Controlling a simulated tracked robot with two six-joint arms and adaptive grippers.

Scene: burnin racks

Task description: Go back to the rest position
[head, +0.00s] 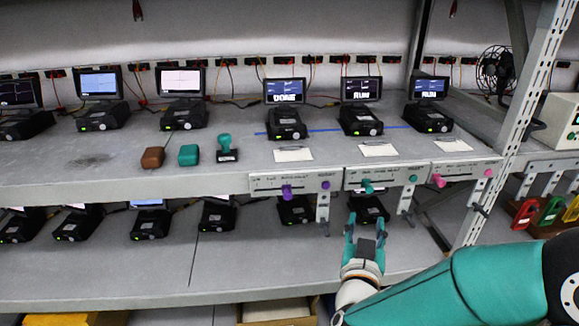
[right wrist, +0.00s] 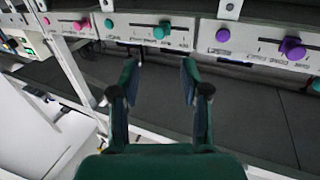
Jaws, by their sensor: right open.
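My right gripper (head: 366,232) is teal and reaches up from the lower right in the head view. Its fingers are apart with nothing between them. It is in front of the lower shelf, below the middle slider panel (head: 380,177) with the teal knob. In the right wrist view the two fingers of my right gripper (right wrist: 158,75) are spread, with the teal knob (right wrist: 162,31) beyond and above them. It looks apart from the knob. My left gripper is not in view.
Slider panels with a purple knob (head: 287,192) and a pink knob (head: 439,181) flank the middle one. A rack post (head: 520,110) stands at the right. The upper shelf holds several devices with screens, a teal stamp (head: 226,150) and brown (head: 152,157) and teal (head: 188,155) blocks.

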